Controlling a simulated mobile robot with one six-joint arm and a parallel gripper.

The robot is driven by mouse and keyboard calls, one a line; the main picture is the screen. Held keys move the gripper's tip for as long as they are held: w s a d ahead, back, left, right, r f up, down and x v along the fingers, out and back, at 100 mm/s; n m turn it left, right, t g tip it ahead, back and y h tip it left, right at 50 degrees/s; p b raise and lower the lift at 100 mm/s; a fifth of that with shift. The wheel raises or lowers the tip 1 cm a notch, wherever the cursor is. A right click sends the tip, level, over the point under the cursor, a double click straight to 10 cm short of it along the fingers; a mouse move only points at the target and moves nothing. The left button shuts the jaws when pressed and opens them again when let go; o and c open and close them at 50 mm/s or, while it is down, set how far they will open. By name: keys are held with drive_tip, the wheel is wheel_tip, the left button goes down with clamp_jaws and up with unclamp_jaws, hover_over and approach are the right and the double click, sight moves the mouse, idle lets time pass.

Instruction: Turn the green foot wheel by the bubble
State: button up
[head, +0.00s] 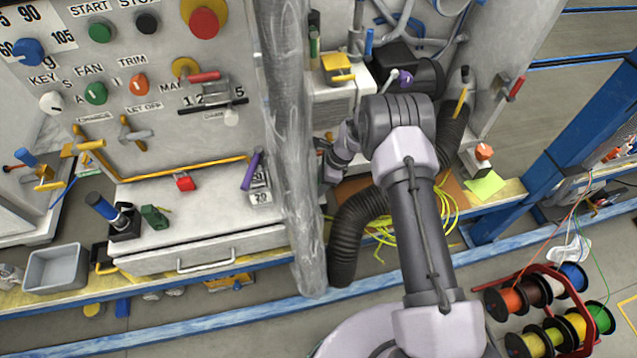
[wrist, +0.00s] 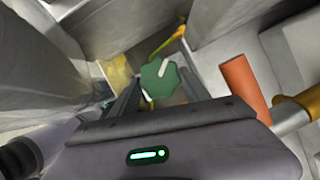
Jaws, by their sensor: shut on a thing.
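The green foot wheel (wrist: 158,80) shows in the wrist view, just beyond the body of my gripper, with pale marks on its face. My gripper (wrist: 158,92) has its dark fingers on either side of the wheel and is shut on it. In the head view my arm reaches to the cabinet beside the hanging clear plastic strip. The fingertips and the foot wheel are hidden there. I cannot make out the bubble in either view.
The clear plastic strip (head: 298,160) hangs left of my wrist. A ribbed black hose (head: 352,225) and yellow cable (head: 383,238) lie below. An orange cylinder (wrist: 243,85) stands right of my gripper. A spool rack (head: 540,285) stands at lower right.

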drive_tip(key=o, duration=1.3)
drive_tip(key=shift+o, duration=0.2)
drive_tip(key=p+v, duration=0.5)
drive_tip(key=v, duration=1.2)
drive_tip(key=shift+r+p, duration=0.25)
drive_tip(key=shift+p, duration=0.05)
drive_tip(key=a+f+m, duration=0.1)
drive_tip(key=a+f, duration=0.1)
drive_tip(key=f, duration=0.3)
drive_tip(key=a+f+m+t, duration=0.1)
drive_tip(key=a+f+m, duration=0.1)
drive_tip(key=f, duration=0.4)
drive_tip(key=a+f+m+b, duration=0.1)
drive_tip(key=a+f, duration=0.1)
drive_tip(key=f, duration=0.3)
drive_tip(key=shift+s+a+f+m+t, duration=0.15)
drive_tip(key=shift+a+m+t, duration=0.15)
drive_tip(key=shift+a+t, duration=0.1)
